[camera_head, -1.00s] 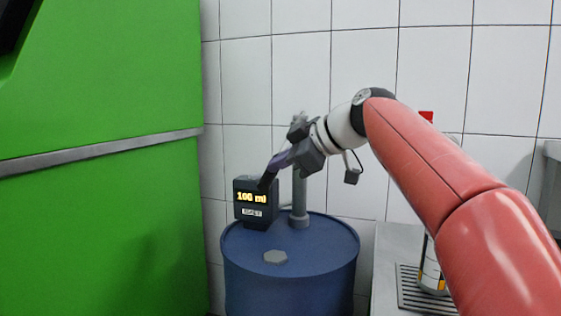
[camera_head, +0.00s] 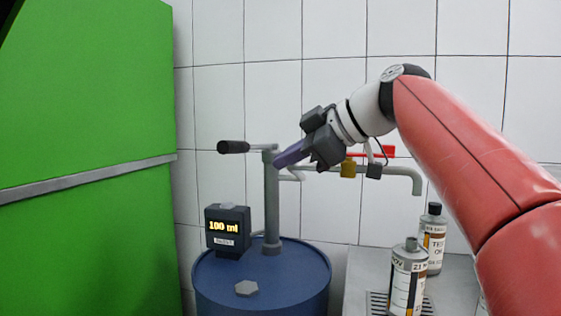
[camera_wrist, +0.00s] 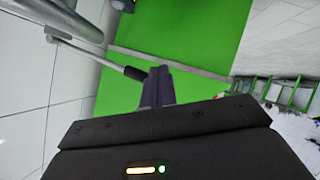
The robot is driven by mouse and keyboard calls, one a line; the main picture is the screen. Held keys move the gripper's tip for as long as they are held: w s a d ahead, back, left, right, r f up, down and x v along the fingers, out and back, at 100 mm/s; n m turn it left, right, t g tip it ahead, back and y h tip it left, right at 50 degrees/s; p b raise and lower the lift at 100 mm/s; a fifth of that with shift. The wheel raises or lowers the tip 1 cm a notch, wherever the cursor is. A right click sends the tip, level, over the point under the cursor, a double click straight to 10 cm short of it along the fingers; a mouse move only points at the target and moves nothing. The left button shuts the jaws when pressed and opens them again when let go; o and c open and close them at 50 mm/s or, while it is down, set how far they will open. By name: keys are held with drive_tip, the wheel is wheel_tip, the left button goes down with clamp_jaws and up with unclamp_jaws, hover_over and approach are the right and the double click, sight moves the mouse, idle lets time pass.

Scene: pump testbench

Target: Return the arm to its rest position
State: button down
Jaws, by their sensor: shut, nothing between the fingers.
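My red and white arm reaches in from the right in the head view. My gripper (camera_head: 281,161) has purple fingers that are shut with nothing between them. It points down and left, in the air beside the grey pump post (camera_head: 271,205); whether it touches the post cannot be told. The purple fingers also show in the wrist view (camera_wrist: 158,88). The pump's black-gripped handle (camera_head: 233,147) points left from the post's top, and it also shows in the wrist view (camera_wrist: 134,73).
A blue drum (camera_head: 262,285) carries the pump and a display (camera_head: 228,228) reading 100 ml. A green cabinet (camera_head: 85,160) stands at left. Two bottles, a front one (camera_head: 407,280) and a rear one (camera_head: 432,238), stand on the grey bench (camera_head: 366,265). A tap pipe with a red lever (camera_head: 376,152) is behind my wrist.

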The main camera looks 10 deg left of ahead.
idle(0.5)
drive_tip(key=s+d+f+m+h+p, duration=0.4)
drive_tip(key=s+d+f+m+h, duration=0.1)
drive_tip(key=s+d+f+m, duration=0.5)
drive_tip(key=s+d+f+m+t+h+p, duration=0.1)
drive_tip(key=s+d+f+m+h+p, duration=0.3)
drive_tip(key=s+d+f+m, duration=0.6)
drive_tip(key=s+d+f+h, duration=0.1)
drive_tip(key=d+f, duration=0.3)
drive_tip(key=f, duration=0.4)
drive_tip(key=shift+f+h, duration=0.4)
drive_tip(key=shift+h, duration=0.3)
drive_tip(key=shift+r, duration=0.1)
